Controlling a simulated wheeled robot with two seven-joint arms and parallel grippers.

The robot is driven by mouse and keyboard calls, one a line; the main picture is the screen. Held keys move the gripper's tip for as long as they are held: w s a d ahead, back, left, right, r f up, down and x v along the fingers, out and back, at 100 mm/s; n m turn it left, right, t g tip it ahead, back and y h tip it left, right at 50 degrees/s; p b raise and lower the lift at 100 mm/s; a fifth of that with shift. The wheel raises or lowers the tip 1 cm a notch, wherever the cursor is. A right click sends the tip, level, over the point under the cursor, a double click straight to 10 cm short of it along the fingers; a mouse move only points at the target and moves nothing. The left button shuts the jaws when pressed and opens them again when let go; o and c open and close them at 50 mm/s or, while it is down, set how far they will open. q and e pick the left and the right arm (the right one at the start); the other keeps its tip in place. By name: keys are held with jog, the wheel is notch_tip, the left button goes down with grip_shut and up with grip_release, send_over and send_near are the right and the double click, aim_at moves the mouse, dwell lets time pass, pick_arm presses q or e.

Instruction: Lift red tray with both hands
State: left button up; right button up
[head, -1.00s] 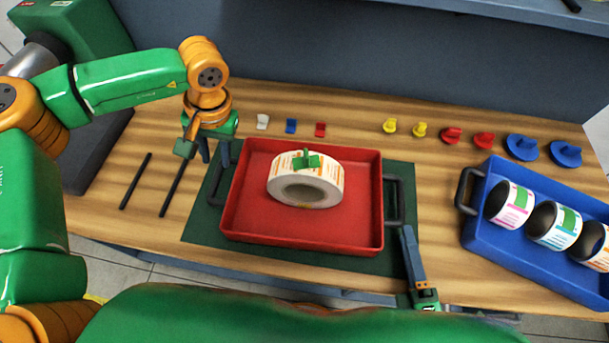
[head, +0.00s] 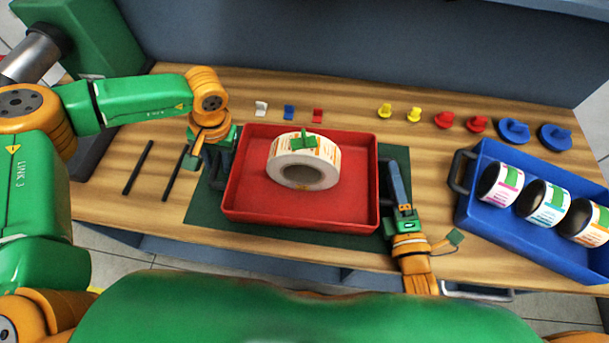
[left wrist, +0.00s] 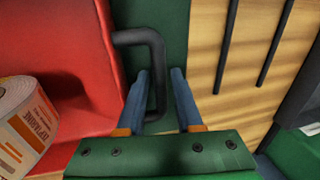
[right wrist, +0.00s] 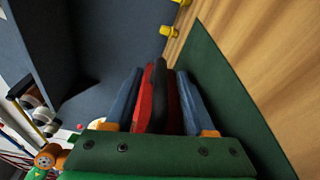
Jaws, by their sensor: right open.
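The red tray (head: 245,205) lies flat on a dark green mat (head: 203,206), with a white label roll (head: 318,175) with orange print and a green tab inside. My left gripper (head: 217,160) is at the tray's left side. In the left wrist view its open fingers (left wrist: 158,85) stand on either side of the black left handle (left wrist: 155,60). My right gripper (head: 394,170) is at the tray's right side, largely covering the right handle. In the right wrist view its fingers (right wrist: 155,85) are open, with the black handle (right wrist: 161,90) and red tray edge (right wrist: 146,95) between them.
A blue tray (head: 466,210) with several label rolls stands to the right. Two black rods (head: 138,167) lie at the left. Small coloured parts line the back of the wooden table (head: 350,92), before a grey-blue panel (head: 330,50).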

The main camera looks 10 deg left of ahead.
pick_arm(q)
jog(key=shift+w+f, duration=0.1)
jog(key=shift+f, duration=0.15)
pick_arm(e)
jog(key=shift+w, duration=0.45)
jog(key=shift+s, duration=0.1)
pick_arm(q)
grip_shut()
pick_arm(e)
jog(key=c, duration=0.6)
grip_shut()
pick_arm(q)
jog(key=shift+r, duration=0.1)
